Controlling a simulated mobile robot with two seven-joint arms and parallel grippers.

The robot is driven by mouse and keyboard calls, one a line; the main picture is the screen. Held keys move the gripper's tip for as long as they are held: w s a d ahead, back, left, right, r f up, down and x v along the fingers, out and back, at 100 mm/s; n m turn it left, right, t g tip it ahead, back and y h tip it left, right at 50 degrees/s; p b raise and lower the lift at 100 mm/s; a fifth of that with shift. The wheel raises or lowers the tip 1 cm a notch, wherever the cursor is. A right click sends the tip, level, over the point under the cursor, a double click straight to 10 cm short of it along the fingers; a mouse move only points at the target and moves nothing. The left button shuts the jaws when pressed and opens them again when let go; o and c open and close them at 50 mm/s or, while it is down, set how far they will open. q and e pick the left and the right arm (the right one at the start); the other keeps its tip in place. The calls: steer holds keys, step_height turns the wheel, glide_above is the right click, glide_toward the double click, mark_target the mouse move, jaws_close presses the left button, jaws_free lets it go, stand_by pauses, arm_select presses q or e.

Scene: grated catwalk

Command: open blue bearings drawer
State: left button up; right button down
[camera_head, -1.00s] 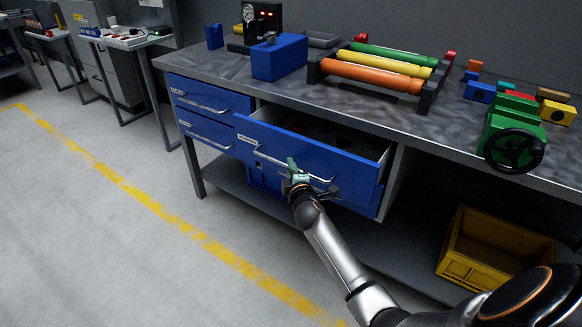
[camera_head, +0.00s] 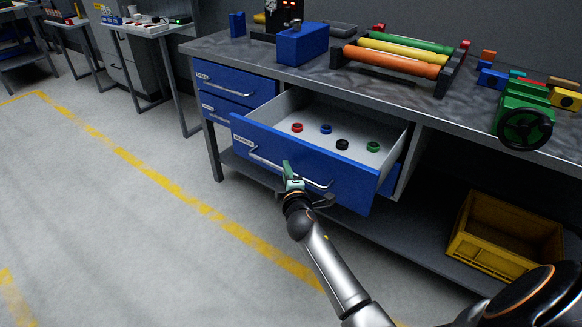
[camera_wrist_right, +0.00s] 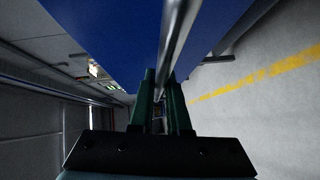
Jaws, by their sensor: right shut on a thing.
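The blue bearings drawer (camera_head: 345,183) is pulled well out of the workbench in the head view. Inside it lie a red ring (camera_head: 297,127), a blue ring (camera_head: 326,129), a black ring (camera_head: 342,144) and a green ring (camera_head: 373,146). A metal bar handle (camera_head: 265,160) runs across its front. My right gripper (camera_head: 290,178) is shut on this handle near its middle. In the right wrist view, the green fingers (camera_wrist_right: 161,95) sit on either side of the bar (camera_wrist_right: 176,45). My left gripper is not in view.
Two closed blue drawers (camera_head: 235,84) are to the left. On the workbench (camera_head: 225,45) stand a blue block (camera_head: 302,44), coloured rollers (camera_head: 405,47) and a green vise with a handwheel (camera_head: 524,128). A yellow crate (camera_head: 505,265) sits on the lower shelf. Floor in front is clear.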

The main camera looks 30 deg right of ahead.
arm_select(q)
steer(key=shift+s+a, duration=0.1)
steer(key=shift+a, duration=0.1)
arm_select(e)
steer(key=shift+s+a, duration=0.2)
steer(key=shift+a, duration=0.25)
steer(key=shift+s+a, duration=0.2)
steer(key=shift+a, duration=0.25)
steer(key=c, duration=0.9)
jaws_free()
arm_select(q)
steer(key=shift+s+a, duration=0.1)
arm_select(e)
steer(key=shift+s, duration=0.1)
